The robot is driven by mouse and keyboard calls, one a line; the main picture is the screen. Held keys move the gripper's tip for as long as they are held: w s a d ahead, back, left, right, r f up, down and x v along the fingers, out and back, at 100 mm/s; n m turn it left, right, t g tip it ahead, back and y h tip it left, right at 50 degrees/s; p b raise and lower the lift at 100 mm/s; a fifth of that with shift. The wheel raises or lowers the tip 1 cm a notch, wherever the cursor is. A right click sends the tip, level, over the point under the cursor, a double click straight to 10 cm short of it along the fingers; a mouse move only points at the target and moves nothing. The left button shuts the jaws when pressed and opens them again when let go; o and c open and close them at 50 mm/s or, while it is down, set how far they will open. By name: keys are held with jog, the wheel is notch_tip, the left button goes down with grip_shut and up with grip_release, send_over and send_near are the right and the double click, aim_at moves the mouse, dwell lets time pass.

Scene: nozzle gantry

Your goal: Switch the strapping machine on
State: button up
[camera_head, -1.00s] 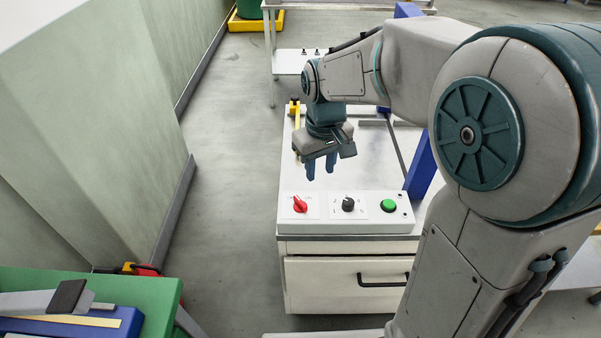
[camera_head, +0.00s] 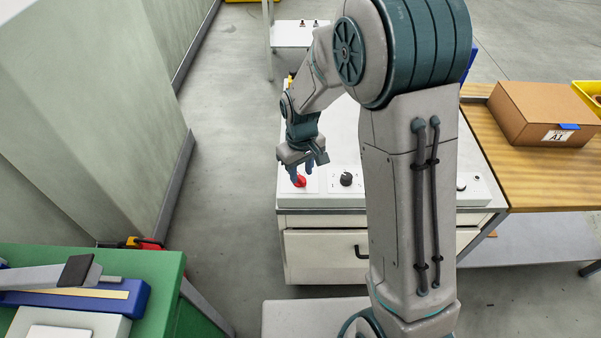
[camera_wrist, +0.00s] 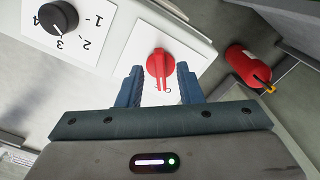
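The strapping machine is a white-topped cabinet with a control panel (camera_head: 330,199) along its front edge. A red rotary switch (camera_head: 300,182) sits at the panel's left end. In the wrist view the red switch (camera_wrist: 160,66) shows its handle pointing down the picture, toward my gripper. My gripper (camera_head: 303,172) is over the switch, fingers pointing down. In the wrist view my gripper (camera_wrist: 159,72) is open, with one blue finger on each side of the handle. I cannot tell whether the fingers touch it. The switch's label is partly hidden.
A black numbered dial (camera_head: 346,179) is just right of the switch and also shows in the wrist view (camera_wrist: 58,18). My arm hides the green button. A wooden table with a cardboard box (camera_head: 545,112) stands right. A green bench (camera_head: 160,262) is at lower left.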

jog(key=shift+f, duration=1)
grip_shut()
